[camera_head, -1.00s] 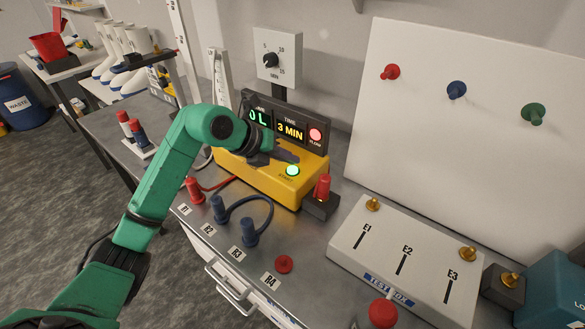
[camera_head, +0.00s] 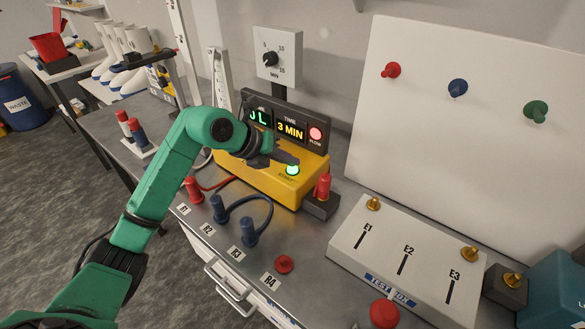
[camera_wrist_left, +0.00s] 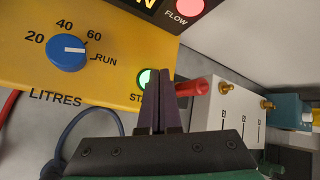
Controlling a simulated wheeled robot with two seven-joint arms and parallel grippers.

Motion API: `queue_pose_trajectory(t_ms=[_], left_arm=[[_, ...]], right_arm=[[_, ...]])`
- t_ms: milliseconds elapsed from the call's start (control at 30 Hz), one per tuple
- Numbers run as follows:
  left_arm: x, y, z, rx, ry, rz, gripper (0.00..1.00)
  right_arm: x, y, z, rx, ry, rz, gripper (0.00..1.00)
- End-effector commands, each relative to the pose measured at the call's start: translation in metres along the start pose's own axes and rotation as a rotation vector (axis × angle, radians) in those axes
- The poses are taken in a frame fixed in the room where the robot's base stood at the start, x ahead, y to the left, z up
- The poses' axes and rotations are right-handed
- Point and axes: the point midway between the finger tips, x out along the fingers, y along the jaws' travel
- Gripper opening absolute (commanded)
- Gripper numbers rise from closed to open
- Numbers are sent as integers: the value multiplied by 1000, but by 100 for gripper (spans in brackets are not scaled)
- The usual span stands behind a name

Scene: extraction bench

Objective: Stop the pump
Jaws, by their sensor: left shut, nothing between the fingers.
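The yellow pump box (camera_head: 240,165) stands on the bench with a dark display panel (camera_head: 262,112) reading "3 MIN" and a partly hidden litres figure. A red FLOW lamp (camera_head: 316,134) is lit on the panel. A lit green button (camera_head: 292,170) is on the box's top, its label starting "ST" and partly hidden. A blue knob (camera_wrist_left: 67,53) has its white pointer turned right, towards the 60 and RUN marks. My left gripper (camera_head: 297,162) is shut and empty, its tips close over the green button; in the wrist view they (camera_wrist_left: 160,75) partly cover it. Contact cannot be told.
Red and blue plugs with a blue lead (camera_head: 258,200) stand in front of the box. A red plug (camera_head: 323,186) on a dark block is close to the right. The test box (camera_head: 385,250) is further right. A timer dial (camera_head: 278,57) is behind.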

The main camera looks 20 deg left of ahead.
Motion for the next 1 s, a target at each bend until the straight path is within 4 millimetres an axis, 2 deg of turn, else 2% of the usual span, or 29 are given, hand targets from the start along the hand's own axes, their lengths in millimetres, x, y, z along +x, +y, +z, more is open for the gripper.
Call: queue_pose_trajectory(t_ms=[1000], left_arm=[[6,4,-4,0,1,1,0]], right_arm=[[6,0,1,0,0,1,50]])
